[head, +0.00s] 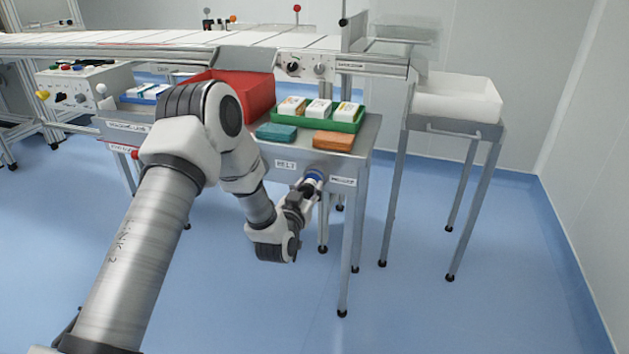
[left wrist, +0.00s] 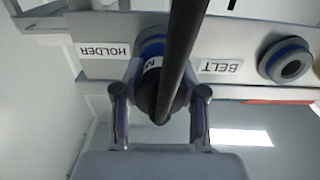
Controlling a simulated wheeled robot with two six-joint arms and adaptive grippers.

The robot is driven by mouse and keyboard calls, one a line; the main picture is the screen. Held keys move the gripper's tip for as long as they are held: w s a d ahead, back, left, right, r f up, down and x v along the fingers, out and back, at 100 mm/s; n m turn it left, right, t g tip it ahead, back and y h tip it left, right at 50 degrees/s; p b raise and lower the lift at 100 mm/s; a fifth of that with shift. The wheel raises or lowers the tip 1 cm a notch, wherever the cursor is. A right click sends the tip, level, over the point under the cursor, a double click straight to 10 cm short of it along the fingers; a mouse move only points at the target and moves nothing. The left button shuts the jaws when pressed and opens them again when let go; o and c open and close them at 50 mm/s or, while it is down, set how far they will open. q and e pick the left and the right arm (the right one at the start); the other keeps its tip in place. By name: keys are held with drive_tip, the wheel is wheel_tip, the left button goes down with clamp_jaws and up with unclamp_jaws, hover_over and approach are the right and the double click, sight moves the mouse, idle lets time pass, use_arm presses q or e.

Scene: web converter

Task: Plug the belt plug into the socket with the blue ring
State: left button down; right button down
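The belt plug (left wrist: 158,92) is a dark, round body with a white label. It sits at the socket marked HOLDER in the left wrist view, with a blue ring (left wrist: 151,47) behind it. My left gripper (left wrist: 160,98) has one finger on each side of the plug; whether the fingers press on it is unclear. In the head view my left gripper (head: 308,188) is at the table's front panel, beside the HOLDER label. The blue-ringed socket (left wrist: 285,61) next to the BELT label is empty; in the head view my arm seems to hide it. My right gripper is out of view.
A thick black cable (left wrist: 182,50) crosses the left wrist view in front of the plug. On the metal table (head: 366,140) are a red bin (head: 255,95), a green tray (head: 345,126) with white packs, and teal and orange blocks. A white bin (head: 457,100) stands right.

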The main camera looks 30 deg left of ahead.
use_arm(q)
drive_tip(key=shift+p+v, duration=0.8)
drive_tip(key=shift+v, duration=3.1)
